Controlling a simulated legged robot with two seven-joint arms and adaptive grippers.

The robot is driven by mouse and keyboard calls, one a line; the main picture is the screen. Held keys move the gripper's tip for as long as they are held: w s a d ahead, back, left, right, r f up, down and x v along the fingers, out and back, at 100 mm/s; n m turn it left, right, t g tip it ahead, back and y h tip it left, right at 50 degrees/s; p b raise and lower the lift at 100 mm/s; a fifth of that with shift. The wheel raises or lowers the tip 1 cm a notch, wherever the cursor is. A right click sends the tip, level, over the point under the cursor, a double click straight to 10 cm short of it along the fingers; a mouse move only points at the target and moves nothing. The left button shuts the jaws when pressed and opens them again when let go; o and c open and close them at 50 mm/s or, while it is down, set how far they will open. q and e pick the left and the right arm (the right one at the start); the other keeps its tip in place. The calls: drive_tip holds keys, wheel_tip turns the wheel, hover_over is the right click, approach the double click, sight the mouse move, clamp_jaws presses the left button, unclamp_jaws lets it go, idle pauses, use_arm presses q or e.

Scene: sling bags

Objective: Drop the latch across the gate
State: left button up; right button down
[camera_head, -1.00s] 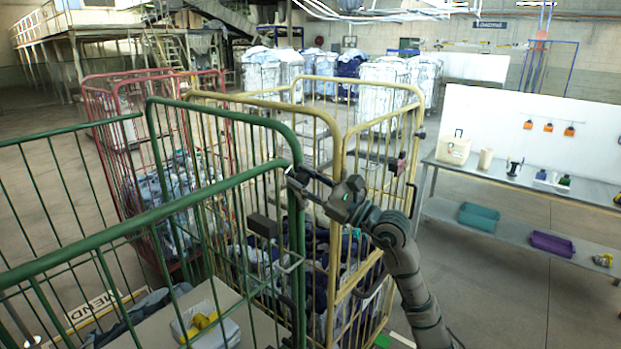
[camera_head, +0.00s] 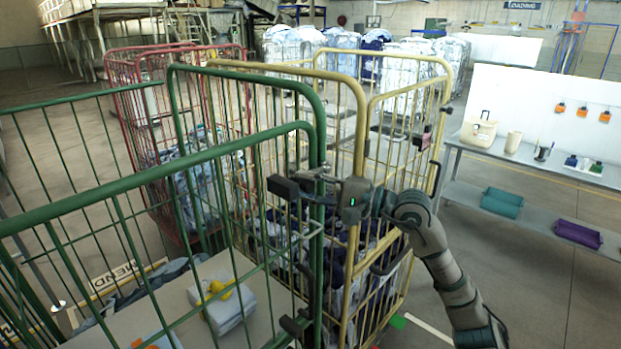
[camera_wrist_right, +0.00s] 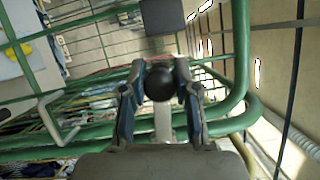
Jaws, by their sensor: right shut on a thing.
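My right gripper (camera_head: 322,182) is at the upper right corner of the green cage, beside its gate (camera_head: 165,178). In the right wrist view its two fingers are closed around a round black knob (camera_wrist_right: 159,83). A pale metal strip, seemingly the latch (camera_wrist_right: 163,122), shows below the knob between the fingers. A dark block (camera_head: 283,186) sits just left of the gripper in the head view; in the wrist view it is beyond the knob (camera_wrist_right: 163,17), apart from it. The fingers hide most of the latch in the head view. My left gripper is not in view.
A yellow cage (camera_head: 358,130) with dark laundry stands close behind my right arm; a red cage (camera_head: 120,75) is behind left. A folded cloth with a yellow item (camera_head: 228,305) lies inside the green cage. A bench (camera_head: 540,160) stands at right, with clear floor before it.

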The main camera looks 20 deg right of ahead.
drive_tip(key=shift+a+f+n, duration=0.1)
drive_tip(key=shift+f+n, duration=0.8)
drive_tip(key=shift+f, duration=0.15)
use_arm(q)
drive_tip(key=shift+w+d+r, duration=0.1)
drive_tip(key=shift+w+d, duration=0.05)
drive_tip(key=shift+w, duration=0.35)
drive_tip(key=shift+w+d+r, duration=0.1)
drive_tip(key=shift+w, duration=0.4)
use_arm(e)
drive_tip(key=shift+g+h, duration=0.3)
drive_tip(key=shift+f, duration=0.2)
drive_tip(key=c, duration=0.8)
unclamp_jaws()
drive_tip(key=shift+r, duration=0.1)
